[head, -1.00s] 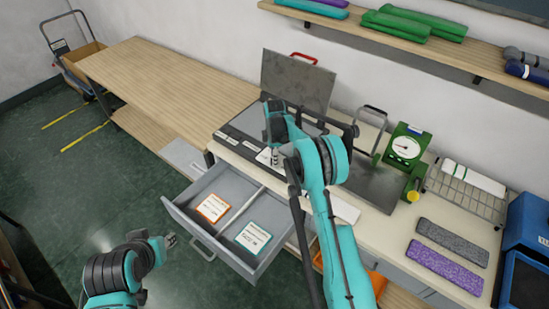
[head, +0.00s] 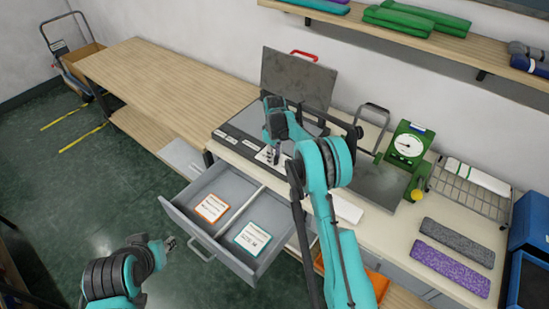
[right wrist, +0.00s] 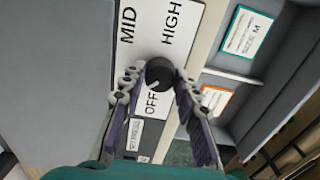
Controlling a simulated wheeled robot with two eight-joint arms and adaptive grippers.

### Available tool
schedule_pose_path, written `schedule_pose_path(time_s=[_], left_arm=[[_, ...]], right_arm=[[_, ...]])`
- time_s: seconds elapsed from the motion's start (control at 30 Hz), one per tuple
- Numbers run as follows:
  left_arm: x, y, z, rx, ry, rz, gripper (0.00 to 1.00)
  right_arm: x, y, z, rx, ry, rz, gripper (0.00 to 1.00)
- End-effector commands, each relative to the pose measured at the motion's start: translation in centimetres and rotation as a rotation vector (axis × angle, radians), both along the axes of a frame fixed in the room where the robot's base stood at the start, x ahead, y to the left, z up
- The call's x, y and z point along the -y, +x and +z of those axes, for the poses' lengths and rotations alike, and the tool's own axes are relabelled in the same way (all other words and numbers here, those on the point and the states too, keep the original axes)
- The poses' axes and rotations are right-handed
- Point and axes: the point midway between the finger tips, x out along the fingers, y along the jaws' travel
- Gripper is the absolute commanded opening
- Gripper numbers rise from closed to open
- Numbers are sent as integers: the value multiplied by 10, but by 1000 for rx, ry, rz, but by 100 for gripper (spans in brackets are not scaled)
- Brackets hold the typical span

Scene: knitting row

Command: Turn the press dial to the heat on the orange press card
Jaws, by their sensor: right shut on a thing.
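The press (head: 300,75) stands with its lid raised, a red handle on top. Its black dial (right wrist: 160,72) shows in the right wrist view, on a white panel marked OFF, MID and HIGH. My right gripper (right wrist: 160,88) is shut on the dial, a finger on each side; in the head view the gripper (head: 272,152) is over the press front. I cannot tell for sure where the dial points. The orange press card (head: 211,208) lies in the open drawer, also in the wrist view (right wrist: 214,98); its print is unreadable. My left gripper (head: 168,244) hangs left of the drawer.
A teal-edged card (head: 253,238) lies in the drawer's other compartment. The drawer (head: 200,247) sticks out below the press. A green scale (head: 405,148), a wire rack (head: 470,190) and grey and purple pieces (head: 450,264) are to the right. The wooden table (head: 165,80) is bare.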

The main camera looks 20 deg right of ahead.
Motion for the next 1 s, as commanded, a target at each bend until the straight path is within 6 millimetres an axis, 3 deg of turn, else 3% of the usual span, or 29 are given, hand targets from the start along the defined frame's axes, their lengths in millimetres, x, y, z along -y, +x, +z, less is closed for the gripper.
schedule_pose_path(time_s=[0.4, 1.0], left_arm=[[0, 0, -6, 0, 0, 0, 32], [0, 0, -7, 0, 0, 0, 32]], right_arm=[[0, 0, 0, 1, 1, -224, 2], [0, 0, 0, 1, 1, -270, 2]])
